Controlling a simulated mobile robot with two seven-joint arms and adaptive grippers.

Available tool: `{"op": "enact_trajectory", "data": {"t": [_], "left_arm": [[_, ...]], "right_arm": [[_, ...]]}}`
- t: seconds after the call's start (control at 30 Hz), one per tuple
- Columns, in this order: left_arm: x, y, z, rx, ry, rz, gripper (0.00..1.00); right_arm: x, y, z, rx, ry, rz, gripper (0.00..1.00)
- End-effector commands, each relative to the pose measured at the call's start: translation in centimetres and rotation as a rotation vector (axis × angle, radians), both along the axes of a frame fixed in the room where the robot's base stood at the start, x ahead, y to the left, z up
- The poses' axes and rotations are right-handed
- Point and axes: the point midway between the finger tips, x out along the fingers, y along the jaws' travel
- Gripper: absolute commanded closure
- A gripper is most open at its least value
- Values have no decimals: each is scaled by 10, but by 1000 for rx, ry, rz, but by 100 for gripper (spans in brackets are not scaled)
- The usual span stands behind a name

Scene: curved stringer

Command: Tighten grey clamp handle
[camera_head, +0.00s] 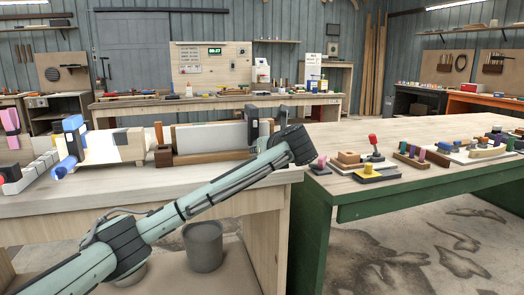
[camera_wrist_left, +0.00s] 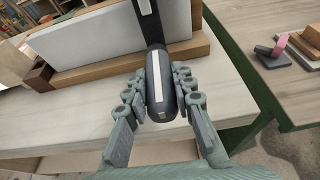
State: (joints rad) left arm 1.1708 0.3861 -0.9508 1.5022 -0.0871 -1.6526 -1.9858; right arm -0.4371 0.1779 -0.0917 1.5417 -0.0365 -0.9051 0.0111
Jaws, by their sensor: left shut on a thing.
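The grey clamp handle (camera_wrist_left: 158,85) is dark, rounded and marked with a pale stripe in the left wrist view. My left gripper (camera_wrist_left: 160,98) has a finger on each side of it and is shut on it. The clamp's dark bar (camera_wrist_left: 147,20) runs up from the handle, in front of a pale panel on a wooden base. In the head view the clamp (camera_head: 252,122) stands at the right end of the white panel (camera_head: 210,137). My left arm reaches it from the lower left, and the wrist hides the handle and fingers. My right gripper is not in view.
A blue clamp (camera_head: 74,141) and a pink clamp (camera_head: 10,120) stand further left on the pale workbench (camera_head: 225,181). A green-framed table (camera_head: 420,183) on the right holds wooden blocks (camera_head: 348,157) and coloured pegs. A grey bucket (camera_head: 204,247) sits below the workbench.

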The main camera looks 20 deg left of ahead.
Motion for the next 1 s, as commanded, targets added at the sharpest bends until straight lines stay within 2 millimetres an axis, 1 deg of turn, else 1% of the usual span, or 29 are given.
{"op": "enact_trajectory", "data": {"t": [0.13,0.17,0.3,0.57,0.67,0.77,0.87,1.0], "left_arm": [[0,-1,0,-1,1,-1,100],[0,-1,0,-1,1,-1,72],[0,-1,0,-2,0,-1,55],[0,0,0,-1,-1,-1,55],[-3,-3,1,-1,-1,-1,55],[-12,-10,6,-1,-2,-3,55],[-27,-20,13,-1,-3,-4,55],[-51,-37,23,-1,-3,-5,55]], "right_arm": [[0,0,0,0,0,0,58],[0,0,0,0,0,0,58],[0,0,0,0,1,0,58],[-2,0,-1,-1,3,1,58],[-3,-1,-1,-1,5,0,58],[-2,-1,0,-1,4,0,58],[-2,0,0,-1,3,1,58],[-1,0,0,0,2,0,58]]}}
